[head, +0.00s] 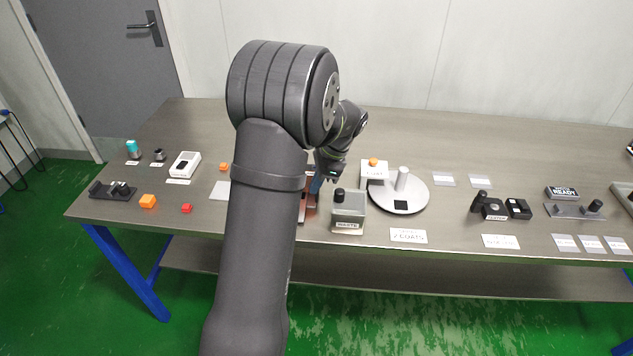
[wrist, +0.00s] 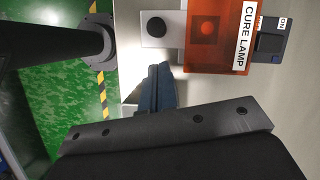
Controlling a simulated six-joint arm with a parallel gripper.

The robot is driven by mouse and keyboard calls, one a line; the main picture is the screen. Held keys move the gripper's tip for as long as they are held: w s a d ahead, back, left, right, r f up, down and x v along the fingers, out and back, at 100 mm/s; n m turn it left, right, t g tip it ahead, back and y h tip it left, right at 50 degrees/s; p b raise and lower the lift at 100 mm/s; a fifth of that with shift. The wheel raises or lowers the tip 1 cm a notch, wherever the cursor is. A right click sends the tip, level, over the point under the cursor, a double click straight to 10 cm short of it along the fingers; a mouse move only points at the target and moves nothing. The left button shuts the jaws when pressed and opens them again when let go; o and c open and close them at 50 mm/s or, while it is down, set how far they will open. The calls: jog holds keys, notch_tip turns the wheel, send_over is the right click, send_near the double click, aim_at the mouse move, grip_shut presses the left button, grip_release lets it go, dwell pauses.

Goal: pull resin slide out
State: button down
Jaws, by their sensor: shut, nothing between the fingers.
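The cure lamp (wrist: 205,55) is an orange see-through hood with a white label in the wrist view. A light plate with a round black knob (wrist: 156,27), which looks like the resin slide, sticks out from the hood's left side. A darker square with a round spot shows through the hood. My gripper (wrist: 155,72) is shut and empty, its blue fingers together just below the knob in the picture, apart from it. In the head view my gripper (head: 317,186) is above the orange lamp (head: 309,207); my arm hides most of the lamp and the slide.
A grey waste box (head: 349,210) with a black knob stands right of the lamp. Beyond it is a round silver turntable (head: 412,199) with a post. The table's front edge is close to the lamp.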

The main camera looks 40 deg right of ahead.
jog(key=x, duration=0.6)
jog(key=shift+a+f, duration=0.15)
jog(key=shift+f, duration=0.1)
jog(key=shift+w, duration=0.15)
jog(key=w+a, duration=1.4)
jog(key=shift+w+a, duration=0.2)
jog(key=shift+a, duration=0.1)
jog(key=shift+w+a, duration=0.1)
jog(key=shift+r, duration=0.15)
jog(key=shift+d+r, duration=0.2)
jog(key=shift+r, duration=0.15)
jog(key=v, duration=0.9)
jog(key=shift+s+d, duration=0.2)
jog(key=shift+s, duration=0.15)
jog(key=shift+f, duration=0.15)
